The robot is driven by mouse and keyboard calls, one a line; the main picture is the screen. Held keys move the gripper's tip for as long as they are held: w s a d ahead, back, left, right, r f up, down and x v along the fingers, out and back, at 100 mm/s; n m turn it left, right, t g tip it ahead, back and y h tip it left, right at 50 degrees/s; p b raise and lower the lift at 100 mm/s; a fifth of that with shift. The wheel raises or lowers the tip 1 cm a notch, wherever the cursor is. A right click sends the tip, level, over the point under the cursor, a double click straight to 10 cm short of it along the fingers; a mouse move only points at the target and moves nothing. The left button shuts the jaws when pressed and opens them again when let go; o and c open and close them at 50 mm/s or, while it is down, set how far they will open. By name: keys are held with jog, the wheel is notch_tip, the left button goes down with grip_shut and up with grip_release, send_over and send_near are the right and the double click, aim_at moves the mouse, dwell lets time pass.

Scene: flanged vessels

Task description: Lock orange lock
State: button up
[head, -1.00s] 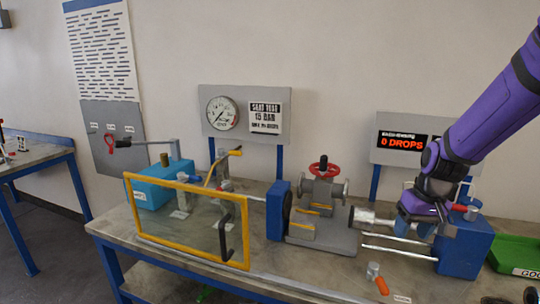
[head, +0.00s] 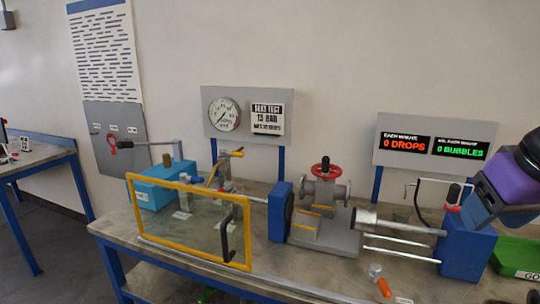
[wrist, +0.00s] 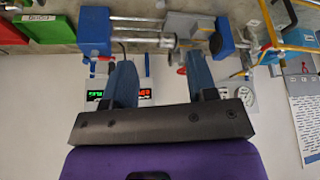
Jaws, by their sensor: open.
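A small orange-handled piece on a grey stub (head: 380,282) is at the front edge of the bench in the head view; I cannot tell for certain that it is the orange lock, and I do not make it out in the wrist view. My gripper (wrist: 162,72) shows in the wrist view with its two fingers wide apart and nothing between them. That block, with a red and black handle on top, also shows in the wrist view (wrist: 95,32).
A clamp rig holds a grey valve with a red handwheel (head: 325,172) mid-bench. A yellow-framed clear guard (head: 185,262) stands at the left front. Metal rods (head: 400,250) run to the right block. A green tray (head: 518,256) is at far right. Displays stand behind.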

jog(key=shift+s+r, duration=0.2)
jog(key=shift+s, duration=0.8)
dwell(1.8)
